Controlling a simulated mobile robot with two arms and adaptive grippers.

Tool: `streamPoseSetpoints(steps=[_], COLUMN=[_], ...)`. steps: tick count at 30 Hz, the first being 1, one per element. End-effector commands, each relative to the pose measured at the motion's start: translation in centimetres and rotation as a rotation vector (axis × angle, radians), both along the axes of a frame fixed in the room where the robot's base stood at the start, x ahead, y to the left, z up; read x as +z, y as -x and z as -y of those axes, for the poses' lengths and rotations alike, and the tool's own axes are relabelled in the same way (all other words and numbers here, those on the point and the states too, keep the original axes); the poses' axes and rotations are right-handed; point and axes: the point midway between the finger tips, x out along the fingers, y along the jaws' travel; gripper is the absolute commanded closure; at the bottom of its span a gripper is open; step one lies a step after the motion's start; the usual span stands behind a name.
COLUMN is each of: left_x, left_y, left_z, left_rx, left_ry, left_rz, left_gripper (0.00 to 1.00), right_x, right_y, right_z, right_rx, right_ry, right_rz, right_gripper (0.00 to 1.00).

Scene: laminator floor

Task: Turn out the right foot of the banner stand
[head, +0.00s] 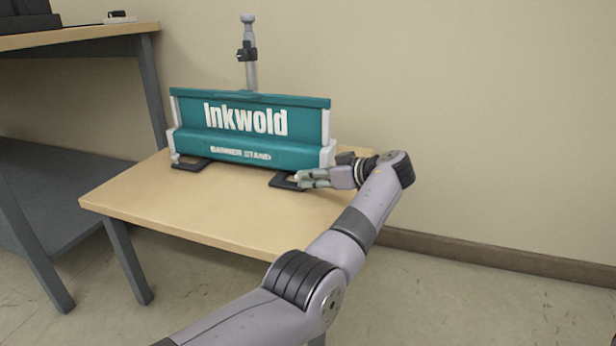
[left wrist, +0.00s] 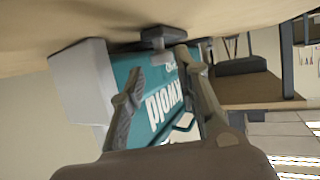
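The teal banner stand (head: 250,125) stands upright on a small wooden table, with white end caps. Its left foot (head: 192,165) and right foot (head: 284,181) are dark flat pieces showing at the bottom front, on the table top. My left gripper (head: 302,179) is low at the stand's right end, its fingers parted beside the right foot. In the left wrist view, the fingers (left wrist: 160,72) are apart with the stand's lettering visible between them. The dark foot (left wrist: 160,38) shows just beyond the fingertips; whether a finger touches it I cannot tell. My right gripper is not in view.
The wooden table (head: 130,201) has bare room at its front left. A grey-legged workbench (head: 85,38) stands at the left. A pole with a dark clamp (head: 247,55) rises behind the stand. A plain wall is behind the table.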

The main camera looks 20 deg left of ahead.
Motion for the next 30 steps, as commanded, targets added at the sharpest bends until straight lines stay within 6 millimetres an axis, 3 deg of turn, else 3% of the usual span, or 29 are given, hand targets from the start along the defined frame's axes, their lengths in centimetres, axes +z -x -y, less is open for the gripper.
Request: streamPoseSetpoints(steps=[6, 12, 17, 26, 30], left_x=[1.9, 3.1, 3.5, 3.6, 2.6], left_y=[1.2, 2.1, 2.4, 2.4, 1.4], left_z=[4.5, 7.3, 8.2, 8.3, 8.1], left_rx=[-0.005, -0.003, -0.001, -0.001, -0.064], left_ry=[0.001, 0.0, 0.0, 0.0, 0.019], left_rz=[0.002, 0.001, 0.002, 0.002, -0.006], left_gripper=[0.7, 0.7, 0.7, 0.7, 0.7], right_x=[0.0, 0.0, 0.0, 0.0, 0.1], right_y=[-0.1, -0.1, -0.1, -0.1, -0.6], right_z=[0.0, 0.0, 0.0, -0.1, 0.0], right_rx=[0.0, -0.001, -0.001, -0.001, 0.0], right_ry=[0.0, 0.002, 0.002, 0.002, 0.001], right_rz=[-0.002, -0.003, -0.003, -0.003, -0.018], right_gripper=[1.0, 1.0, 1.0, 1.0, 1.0])
